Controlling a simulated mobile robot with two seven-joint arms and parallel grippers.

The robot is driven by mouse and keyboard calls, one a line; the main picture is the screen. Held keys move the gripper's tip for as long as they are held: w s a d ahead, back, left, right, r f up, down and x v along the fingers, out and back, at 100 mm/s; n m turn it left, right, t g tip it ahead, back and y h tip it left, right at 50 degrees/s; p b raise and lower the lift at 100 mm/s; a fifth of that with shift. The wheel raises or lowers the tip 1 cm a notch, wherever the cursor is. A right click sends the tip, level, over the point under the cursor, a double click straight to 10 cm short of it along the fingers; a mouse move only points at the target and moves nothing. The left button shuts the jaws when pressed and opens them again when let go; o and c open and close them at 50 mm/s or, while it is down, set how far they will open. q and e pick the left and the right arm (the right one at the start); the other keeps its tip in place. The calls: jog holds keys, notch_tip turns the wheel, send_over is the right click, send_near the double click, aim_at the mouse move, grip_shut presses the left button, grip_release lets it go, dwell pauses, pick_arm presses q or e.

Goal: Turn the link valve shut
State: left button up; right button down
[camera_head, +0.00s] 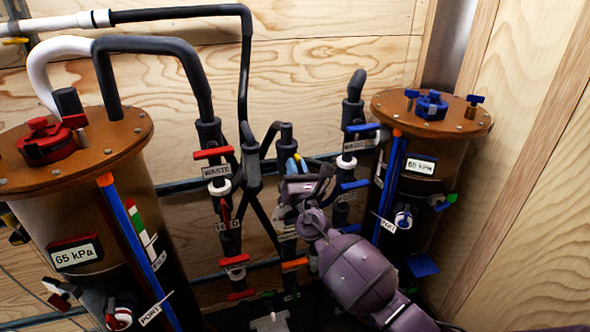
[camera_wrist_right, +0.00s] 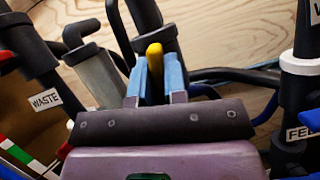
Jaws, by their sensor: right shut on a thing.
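A yellow valve handle (camera_wrist_right: 154,58) shows in the right wrist view, in front of a dark pipe at the top centre. It carries no label that I can read; I take it for the link valve. My right gripper (camera_wrist_right: 156,80) has its two blue fingers closed on either side of this handle. In the head view my right gripper (camera_head: 295,167) reaches from the lower right to the middle pipe (camera_head: 286,136). The wrist and gripper body hide most of the valve there. My left gripper is not in view.
A tank with a red cap (camera_head: 45,140) stands at left, reading 65 kPa. A tank with a blue cap (camera_head: 432,104) stands at right, reading 60 kPa. Red-handled valves (camera_head: 214,153) and blue-handled valves (camera_head: 355,185) flank my gripper closely. Black pipes crowd the space.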

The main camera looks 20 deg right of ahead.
jog(key=m+h, duration=0.1)
jog(key=m, duration=0.1)
jog(key=m+h+b, duration=0.1)
jog(key=m, duration=0.2)
jog(key=shift+d+f+g+h, duration=0.2)
jog(key=shift+g+h, duration=0.1)
jog(key=shift+g, duration=0.1)
jog(key=m+h, duration=0.1)
jog(key=m, duration=0.1)
jog(key=m+g+h, duration=0.1)
jog(key=m, duration=0.2)
jog(key=shift+d, duration=0.15)
pick_arm(q)
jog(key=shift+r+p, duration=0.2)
jog(key=shift+p, duration=0.65)
pick_arm(e)
jog(key=m+g, duration=0.1)
jog(key=m, duration=0.2)
jog(key=m+g, duration=0.1)
jog(key=m, duration=0.2)
jog(key=f+m+g+h, duration=0.1)
jog(key=m, duration=0.2)
jog(key=shift+d+g, duration=0.2)
jog(key=shift+g, duration=0.2)
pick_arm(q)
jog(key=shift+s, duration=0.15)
pick_arm(e)
jog(key=shift+m, duration=0.3)
